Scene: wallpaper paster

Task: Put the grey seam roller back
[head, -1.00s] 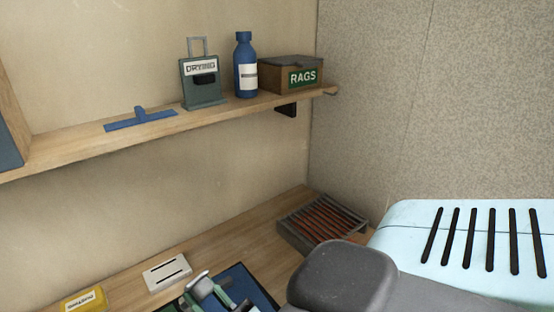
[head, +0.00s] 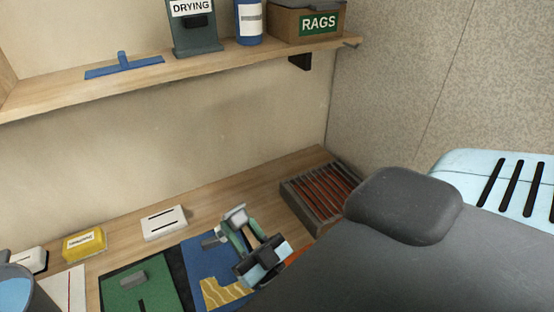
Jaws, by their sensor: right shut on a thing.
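My right gripper (head: 238,234) reaches in from the lower right over the workbench, above the blue panel. It is shut on a small pale grey thing at its fingertips, which looks like the grey seam roller (head: 235,215). The fingers and hand cover part of it, so its full shape is hidden. Another small grey piece (head: 210,242) shows just left of the fingers; I cannot tell if it belongs to the held thing. The blue panel (head: 199,262) has a yellow wavy shape. The green panel (head: 156,290) beside it carries a grey block (head: 133,278). My left gripper is out of view.
Along the bench back are a white slotted block (head: 164,223), a yellow box (head: 84,245) and, at right, a grille with orange bars (head: 325,195). A bucket (head: 15,285) stands front left. The shelf (head: 190,66) above holds a blue squeegee (head: 124,66) and the RAGS box (head: 307,22).

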